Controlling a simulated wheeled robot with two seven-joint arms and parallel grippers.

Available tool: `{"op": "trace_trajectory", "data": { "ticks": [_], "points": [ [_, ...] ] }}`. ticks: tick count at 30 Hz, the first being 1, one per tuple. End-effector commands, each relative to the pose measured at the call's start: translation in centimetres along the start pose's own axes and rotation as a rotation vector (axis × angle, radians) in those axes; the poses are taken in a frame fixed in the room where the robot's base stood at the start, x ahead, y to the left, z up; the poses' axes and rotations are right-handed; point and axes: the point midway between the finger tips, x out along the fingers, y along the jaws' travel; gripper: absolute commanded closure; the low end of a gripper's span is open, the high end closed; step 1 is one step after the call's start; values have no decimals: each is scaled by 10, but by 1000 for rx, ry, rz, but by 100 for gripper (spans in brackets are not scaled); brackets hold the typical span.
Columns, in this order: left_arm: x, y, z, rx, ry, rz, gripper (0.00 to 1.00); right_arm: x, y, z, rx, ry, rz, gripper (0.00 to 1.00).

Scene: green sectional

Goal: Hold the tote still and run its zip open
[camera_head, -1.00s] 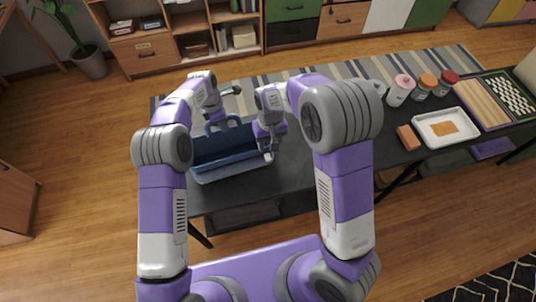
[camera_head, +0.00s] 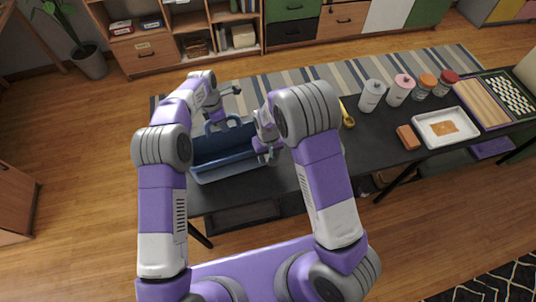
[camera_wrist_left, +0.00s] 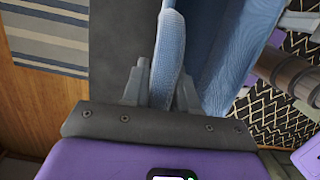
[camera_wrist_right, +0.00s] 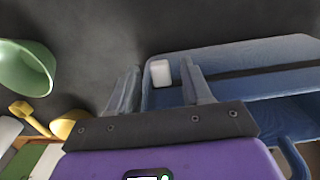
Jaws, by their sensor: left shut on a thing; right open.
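The blue tote (camera_head: 232,168) stands on the black table, its top edge and dark blue inside facing up. It also shows in the left wrist view (camera_wrist_left: 235,60) and the right wrist view (camera_wrist_right: 240,62). My left gripper (camera_wrist_left: 160,72) is shut on the tote's blue handle (camera_wrist_left: 169,45), which stands up between its fingers. My right gripper (camera_wrist_right: 160,68) is open at the tote's right end. A small white block, seemingly the zip pull (camera_wrist_right: 160,73), lies between its fingertips; I cannot tell whether they touch it. A dark slot runs along the tote's top.
The black table (camera_head: 290,180) holds a yellow tool (camera_head: 347,116), several lidded containers (camera_head: 403,90), a brown block (camera_head: 408,137) and a white tray (camera_head: 420,140) to the right. A green bowl (camera_wrist_right: 25,68) shows beside my right gripper. Bare tabletop lies in front of the tote.

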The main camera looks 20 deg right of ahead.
Motion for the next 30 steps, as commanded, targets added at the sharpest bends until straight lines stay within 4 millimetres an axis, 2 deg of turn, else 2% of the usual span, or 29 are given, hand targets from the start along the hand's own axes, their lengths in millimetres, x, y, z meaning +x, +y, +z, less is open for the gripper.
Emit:
{"op": "trace_trajectory", "data": {
  "ticks": [8, 11, 18, 30],
  "points": [
    [-1, 0, 0, 0, -1, 1, 100, 2, 0, 0, 0, 0, 0, 51],
    [-1, 0, 0, 0, -1, 1, 100, 2, 0, 0, 0, 0, 0, 63],
    [-1, 0, 0, 0, -1, 1, 100, 2, 0, 0, 0, 0, 0, 100],
    [-1, 0, 0, 0, -1, 1, 100, 2, -6, 0, -3, 0, 0, 100]
  ]
}}
